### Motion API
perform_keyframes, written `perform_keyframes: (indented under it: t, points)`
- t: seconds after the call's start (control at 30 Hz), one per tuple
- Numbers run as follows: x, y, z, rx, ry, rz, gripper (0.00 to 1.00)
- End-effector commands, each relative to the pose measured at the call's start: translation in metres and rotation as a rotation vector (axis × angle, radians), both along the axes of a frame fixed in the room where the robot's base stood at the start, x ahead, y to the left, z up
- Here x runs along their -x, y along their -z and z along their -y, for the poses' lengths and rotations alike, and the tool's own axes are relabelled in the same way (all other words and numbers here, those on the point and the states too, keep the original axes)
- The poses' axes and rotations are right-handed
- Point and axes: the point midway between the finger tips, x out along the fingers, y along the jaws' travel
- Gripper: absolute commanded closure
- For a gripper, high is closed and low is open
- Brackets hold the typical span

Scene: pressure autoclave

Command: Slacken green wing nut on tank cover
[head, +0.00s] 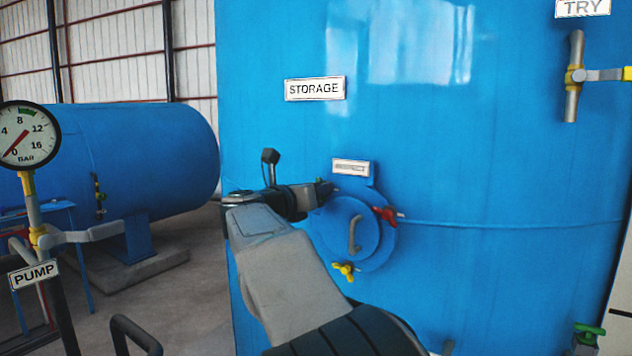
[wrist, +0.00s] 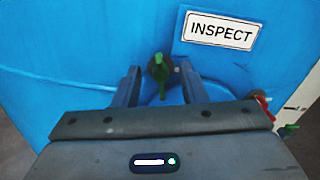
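The green wing nut (wrist: 159,72) shows in the wrist view, on the blue tank under the INSPECT label (wrist: 220,30). My gripper (wrist: 160,76) is open, with one finger on each side of the nut and a visible gap on both sides. The cover also carries a red wing nut (head: 387,215) at the right, a yellow wing nut (head: 345,270) at the bottom and a grey handle (head: 354,234) in the middle.
The large blue tank (head: 480,140) bears a STORAGE sign (head: 314,88) and a TRY valve (head: 574,78) at the upper right. A PUMP gauge (head: 25,135) stands at the left.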

Motion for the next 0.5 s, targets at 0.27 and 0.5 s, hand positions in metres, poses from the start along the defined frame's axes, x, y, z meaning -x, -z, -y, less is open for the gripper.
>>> perform_keyframes:
  t: [0.27, 0.5]
  points:
    - [-0.0075, -0.0001, 0.0047, 0.0, -0.001, 0.001, 0.62]
    - [-0.0072, 0.0, 0.0048, 0.0, -0.001, 0.001, 0.9]
